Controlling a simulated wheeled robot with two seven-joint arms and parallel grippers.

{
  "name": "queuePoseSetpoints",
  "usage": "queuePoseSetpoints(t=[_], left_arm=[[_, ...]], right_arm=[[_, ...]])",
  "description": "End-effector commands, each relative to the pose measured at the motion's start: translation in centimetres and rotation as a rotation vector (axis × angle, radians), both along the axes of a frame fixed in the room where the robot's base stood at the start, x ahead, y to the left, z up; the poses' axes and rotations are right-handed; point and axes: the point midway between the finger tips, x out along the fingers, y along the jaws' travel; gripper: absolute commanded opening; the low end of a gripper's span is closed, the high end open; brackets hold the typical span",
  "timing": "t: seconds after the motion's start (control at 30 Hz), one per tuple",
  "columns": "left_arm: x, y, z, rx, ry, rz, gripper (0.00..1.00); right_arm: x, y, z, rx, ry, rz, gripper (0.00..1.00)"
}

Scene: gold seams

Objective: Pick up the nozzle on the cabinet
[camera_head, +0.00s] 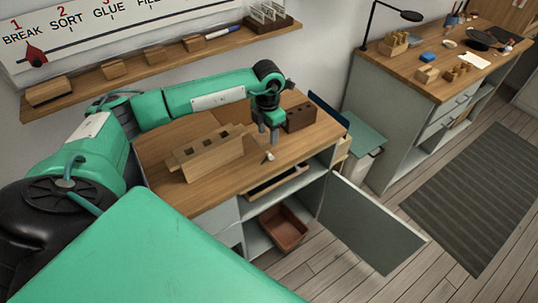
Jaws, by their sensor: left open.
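The cabinet (222,186) has a wooden top and stands below the wall shelf. A small pale object that looks like the nozzle (268,157) lies on the cabinet top near its front edge. My left gripper (269,138) hangs pointing down over the cabinet top, open, just behind and above the nozzle. I cannot tell whether a fingertip touches it. My right gripper is not in view.
A slotted wooden rack (208,153) stands left of the gripper, and a dark brown holed block (299,117) stands close on its right. The cabinet door (365,222) hangs open at the front. A reddish bin (283,228) sits inside the cabinet.

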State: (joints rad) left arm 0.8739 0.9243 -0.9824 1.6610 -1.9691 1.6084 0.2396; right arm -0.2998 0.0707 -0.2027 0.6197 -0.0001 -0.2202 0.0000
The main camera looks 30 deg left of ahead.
Motion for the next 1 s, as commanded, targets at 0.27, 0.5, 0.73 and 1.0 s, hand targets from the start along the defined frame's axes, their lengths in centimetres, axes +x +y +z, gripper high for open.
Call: queuePoseSetpoints(t=[0.27,0.5,0.73,1.0], left_arm=[[0.0,-0.1,-4.4,-0.004,0.001,0.000,0.47],[0.2,-0.2,-6.0,-0.004,0.001,0.000,0.47],[0.4,-0.2,-9.3,-0.004,0.003,0.001,0.47],[0.5,-0.2,-10.3,-0.004,-0.001,-0.001,0.47]], right_arm=[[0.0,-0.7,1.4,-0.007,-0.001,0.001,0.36],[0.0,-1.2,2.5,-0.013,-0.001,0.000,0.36],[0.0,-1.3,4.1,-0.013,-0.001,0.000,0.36],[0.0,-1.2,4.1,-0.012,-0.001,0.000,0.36]])
